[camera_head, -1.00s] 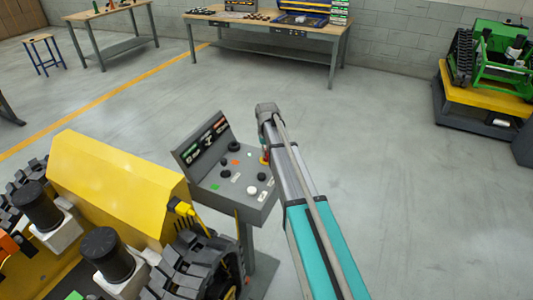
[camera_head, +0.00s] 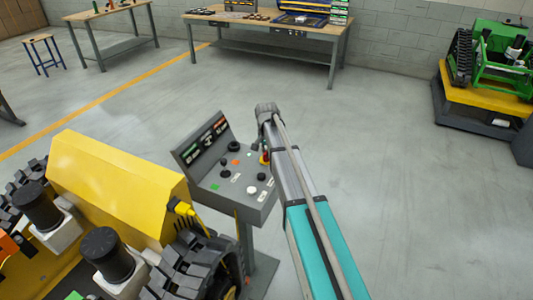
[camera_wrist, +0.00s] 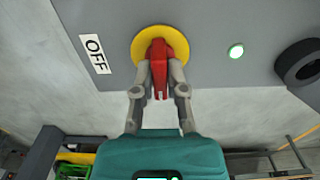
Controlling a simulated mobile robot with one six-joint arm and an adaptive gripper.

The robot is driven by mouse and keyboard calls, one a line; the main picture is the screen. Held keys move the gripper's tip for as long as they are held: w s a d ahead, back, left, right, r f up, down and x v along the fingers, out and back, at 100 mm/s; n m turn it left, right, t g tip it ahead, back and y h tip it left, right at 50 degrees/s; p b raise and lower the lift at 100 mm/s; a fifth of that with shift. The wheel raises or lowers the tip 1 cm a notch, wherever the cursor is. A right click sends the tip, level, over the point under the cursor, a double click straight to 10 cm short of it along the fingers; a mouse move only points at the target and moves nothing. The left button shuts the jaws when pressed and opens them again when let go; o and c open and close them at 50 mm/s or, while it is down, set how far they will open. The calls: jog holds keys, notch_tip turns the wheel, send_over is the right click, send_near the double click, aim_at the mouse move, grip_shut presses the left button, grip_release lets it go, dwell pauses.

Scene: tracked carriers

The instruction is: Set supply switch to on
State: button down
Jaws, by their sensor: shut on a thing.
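The supply switch shows in the wrist view as a red handle (camera_wrist: 159,62) on a round yellow plate (camera_wrist: 140,43). An OFF label (camera_wrist: 95,54) is to the left of the yellow plate. My gripper (camera_wrist: 160,72) is shut on the red handle, a finger on each side. In the head view the switch (camera_head: 264,159) sits at the right edge of the grey control console (camera_head: 215,190), partly hidden by my arm. An ON label cannot be made out.
In the wrist view a lit green-white lamp (camera_wrist: 236,51) and a black knob (camera_wrist: 299,63) lie right of the switch. A yellow tracked carrier (camera_head: 115,170) stands close to the console's left. Open floor lies to the right. A workbench (camera_head: 270,30) stands behind.

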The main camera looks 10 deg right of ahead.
jog(key=shift+s, duration=0.1)
jog(key=c, duration=0.7)
grip_release()
jog(key=shift+n, duration=0.4)
jog(key=n, duration=0.7)
jog(key=shift+r+p, duration=0.25)
jog(key=shift+p, duration=0.05)
notch_tip(320, 180, up, 13)
jog(key=p, duration=1.3)
jog(key=shift+m, duration=0.4)
jog(key=s+f+b, duration=0.5)
jog(key=s, duration=0.5)
jog(key=s+f+b, duration=0.6)
jog(key=s, duration=0.4)
jog(key=s+f+b, duration=0.5)
jog(key=s, duration=0.4)
jog(key=shift+s+f, duration=0.15)
jog(key=shift+s, duration=0.25)
